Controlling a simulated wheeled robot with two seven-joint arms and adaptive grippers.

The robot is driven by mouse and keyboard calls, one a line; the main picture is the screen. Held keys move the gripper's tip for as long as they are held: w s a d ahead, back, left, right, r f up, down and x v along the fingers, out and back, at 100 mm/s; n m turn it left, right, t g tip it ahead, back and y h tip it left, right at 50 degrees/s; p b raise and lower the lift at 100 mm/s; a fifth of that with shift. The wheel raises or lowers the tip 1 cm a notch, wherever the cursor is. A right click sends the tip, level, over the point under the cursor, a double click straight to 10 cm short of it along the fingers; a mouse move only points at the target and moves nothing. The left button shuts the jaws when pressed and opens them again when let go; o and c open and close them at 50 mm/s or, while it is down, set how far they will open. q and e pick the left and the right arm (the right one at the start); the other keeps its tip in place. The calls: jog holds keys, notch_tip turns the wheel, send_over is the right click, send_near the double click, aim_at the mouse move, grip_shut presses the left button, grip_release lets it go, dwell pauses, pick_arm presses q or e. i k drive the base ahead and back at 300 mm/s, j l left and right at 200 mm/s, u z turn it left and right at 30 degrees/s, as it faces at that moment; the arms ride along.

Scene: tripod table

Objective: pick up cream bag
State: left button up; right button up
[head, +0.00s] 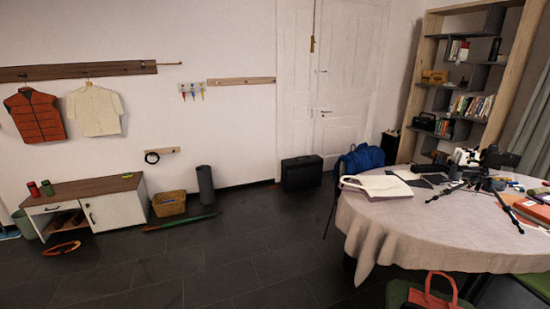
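The cream bag (378,186) lies flat near the left edge of the round table (380,235), which is covered by a pale cloth. Its handle loop points left toward the table's edge. I see it from a distance across the room. Neither of my grippers shows in the head view.
A blue backpack (361,159) is behind the table, and a red bag (434,292) is in front. A black case (301,173) stands by the wall. The dark floor (230,258) left of the table is mostly clear.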

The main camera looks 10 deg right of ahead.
aim_at(376, 186)
jog(key=i, duration=0.8)
jog(key=i+z, duration=0.15)
jog(key=i, duration=0.25)
jog(key=i+j+z, duration=0.2)
jog(key=i, duration=0.2)
jog(key=i+j+z, duration=0.15)
jog(key=i+z, duration=0.3)
jog(key=i+j+z, duration=0.7)
jog(key=z, duration=0.15)
jog(key=i+j+z, duration=0.25)
jog(key=j+z, duration=0.15)
jog(key=j, duration=0.15)
